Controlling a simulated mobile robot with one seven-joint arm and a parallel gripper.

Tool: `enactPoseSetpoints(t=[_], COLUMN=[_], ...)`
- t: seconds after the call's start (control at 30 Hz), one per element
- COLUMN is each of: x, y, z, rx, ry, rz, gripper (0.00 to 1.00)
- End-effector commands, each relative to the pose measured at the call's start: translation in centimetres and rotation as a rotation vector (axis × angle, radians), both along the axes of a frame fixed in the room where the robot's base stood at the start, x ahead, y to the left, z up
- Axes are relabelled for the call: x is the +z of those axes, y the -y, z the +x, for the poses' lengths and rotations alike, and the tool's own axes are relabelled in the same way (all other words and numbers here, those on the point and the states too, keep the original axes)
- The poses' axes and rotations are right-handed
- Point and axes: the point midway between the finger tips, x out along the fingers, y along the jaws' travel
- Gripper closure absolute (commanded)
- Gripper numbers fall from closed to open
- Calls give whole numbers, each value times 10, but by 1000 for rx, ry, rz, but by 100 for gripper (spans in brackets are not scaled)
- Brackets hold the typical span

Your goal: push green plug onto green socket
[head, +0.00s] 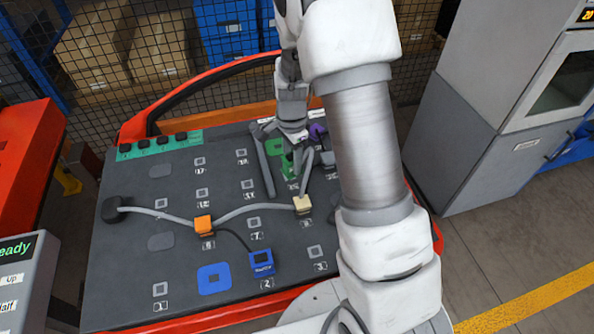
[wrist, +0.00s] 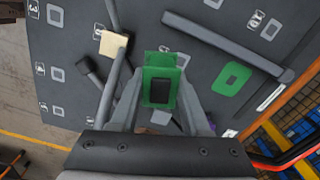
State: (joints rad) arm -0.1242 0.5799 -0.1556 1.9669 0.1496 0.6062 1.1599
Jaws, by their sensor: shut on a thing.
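My gripper (head: 291,158) is shut on the green plug (wrist: 160,88), a green block with a dark middle, held between both fingers in the wrist view. In the head view the plug (head: 288,169) is partly hidden by the gripper. The green socket (wrist: 232,78) is a flat green square with a grey centre on the dark board, to the right of the plug in the wrist view and apart from it. In the head view the socket (head: 275,147) lies just behind and left of the plug, partly covered by my gripper.
A grey bar (head: 263,160) lies left of my gripper. A grey cable runs through an orange clip (head: 203,225) and a beige clip (head: 302,205). A blue plug (head: 262,262) lies near a blue socket (head: 214,278). A purple piece (head: 318,131) is behind right.

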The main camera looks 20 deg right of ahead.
Motion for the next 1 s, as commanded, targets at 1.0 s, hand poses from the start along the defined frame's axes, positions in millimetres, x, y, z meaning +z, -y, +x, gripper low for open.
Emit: enactPoseSetpoints(t=[1.0], x=[-1], y=[-2], z=[143], rx=[201], ry=[0], rz=[0], gripper=[100])
